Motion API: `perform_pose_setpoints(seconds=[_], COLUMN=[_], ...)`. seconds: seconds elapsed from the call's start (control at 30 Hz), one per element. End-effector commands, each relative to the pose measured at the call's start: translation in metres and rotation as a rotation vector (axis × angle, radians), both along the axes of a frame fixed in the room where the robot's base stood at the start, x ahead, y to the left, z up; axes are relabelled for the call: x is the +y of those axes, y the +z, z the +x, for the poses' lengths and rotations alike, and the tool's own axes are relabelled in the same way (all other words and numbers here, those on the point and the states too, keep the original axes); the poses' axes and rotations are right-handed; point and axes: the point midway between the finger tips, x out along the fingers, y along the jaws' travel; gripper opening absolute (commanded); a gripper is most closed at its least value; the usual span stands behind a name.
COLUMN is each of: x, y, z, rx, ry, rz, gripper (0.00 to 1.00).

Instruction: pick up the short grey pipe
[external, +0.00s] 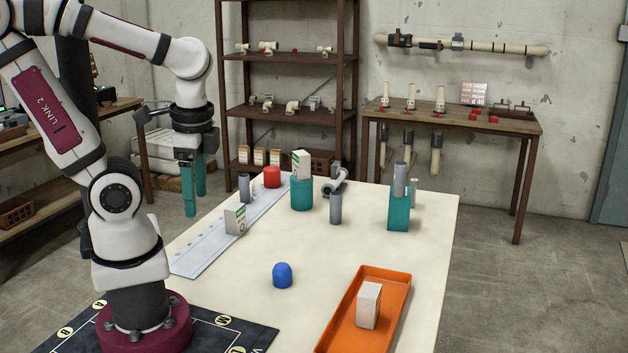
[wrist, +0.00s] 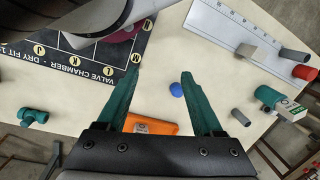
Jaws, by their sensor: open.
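Three grey pipes stand upright in the external view, and I cannot tell for sure which is the short one. One grey pipe (external: 336,208) stands on the mid table, and it seems to be the pipe in the wrist view (wrist: 240,117), right of my fingers. Another grey pipe (external: 245,188) stands by the ruled strip (external: 190,262); it also shows in the wrist view (wrist: 294,56). A third grey pipe (external: 400,180) stands on a teal block (external: 398,213). My gripper (external: 194,205) is open and empty, pointing down, apart from all the pipes; its teal fingers show in the wrist view (wrist: 166,75).
A teal cylinder (external: 302,195) with a carton (external: 301,164) on top stands close beside the mid-table pipe. A grey fitting (external: 335,182) is behind it. A blue domed piece (external: 282,275) and an orange tray (external: 394,289) are nearer. A red cylinder (external: 272,176) stands farther back.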

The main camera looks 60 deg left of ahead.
Motion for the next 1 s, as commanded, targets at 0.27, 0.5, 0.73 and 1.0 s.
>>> perform_pose_setpoints(seconds=[0.27,0.5,0.73,1.0], x=[0.000,0.000,0.002,0.049], y=[0.000,0.000,-0.002,-0.044], z=[0.000,0.000,0.013,0.224], rx=[0.000,0.000,-0.028,-0.569], ry=[0.000,0.000,0.014,0.045], rz=[0.000,0.000,0.001,-0.015], gripper=[0.68,0.74,0.74,0.74])
